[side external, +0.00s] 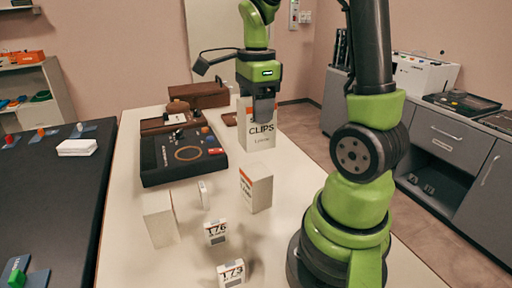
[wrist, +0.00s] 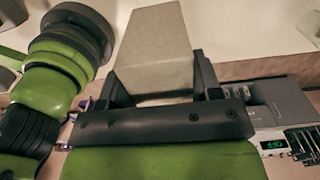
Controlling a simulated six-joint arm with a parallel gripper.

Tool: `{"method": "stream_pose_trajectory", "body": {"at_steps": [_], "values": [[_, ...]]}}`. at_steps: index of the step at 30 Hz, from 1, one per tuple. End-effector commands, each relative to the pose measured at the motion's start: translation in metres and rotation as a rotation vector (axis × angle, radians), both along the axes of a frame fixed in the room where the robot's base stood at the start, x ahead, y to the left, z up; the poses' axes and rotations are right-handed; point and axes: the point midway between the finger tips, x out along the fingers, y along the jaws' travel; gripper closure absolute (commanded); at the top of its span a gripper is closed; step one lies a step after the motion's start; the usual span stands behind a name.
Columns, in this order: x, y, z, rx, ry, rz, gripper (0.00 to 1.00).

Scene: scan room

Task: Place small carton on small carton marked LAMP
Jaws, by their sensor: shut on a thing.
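My gripper (side external: 264,108) is shut on a white carton marked CLIPS (side external: 262,138), upright with an orange band near its top. In the wrist view its plain pale side (wrist: 155,48) shows between the two fingers. I cannot tell whether its base touches the table. Nearer the camera, a white carton with an orange top band and sideways lettering (side external: 257,190) stands upright on the table, apart from the held one. Its lettering may read LAMP, but it is too small to be sure.
A plain white carton (side external: 160,219), a thin white box (side external: 203,195) and small boxes marked 176 (side external: 215,233) and 173 (side external: 231,272) stand on the pale table (side external: 125,245). A black case (side external: 181,155) and brown boxes (side external: 198,95) lie behind them.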

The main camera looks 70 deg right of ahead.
Motion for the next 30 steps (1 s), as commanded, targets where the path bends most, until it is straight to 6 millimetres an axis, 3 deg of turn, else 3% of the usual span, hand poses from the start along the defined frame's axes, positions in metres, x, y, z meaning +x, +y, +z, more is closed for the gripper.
{"method": "stream_pose_trajectory", "body": {"at_steps": [15,27,28,30], "values": [[0.0,0.001,-0.064,0.002,0.004,0.002,0.71],[0.0,0.0,-0.069,0.0,0.0,0.003,0.71],[0.0,0.0,-0.069,-0.001,-0.001,0.003,0.37],[0.001,0.0,-0.068,-0.001,-0.001,0.003,0.21]]}}
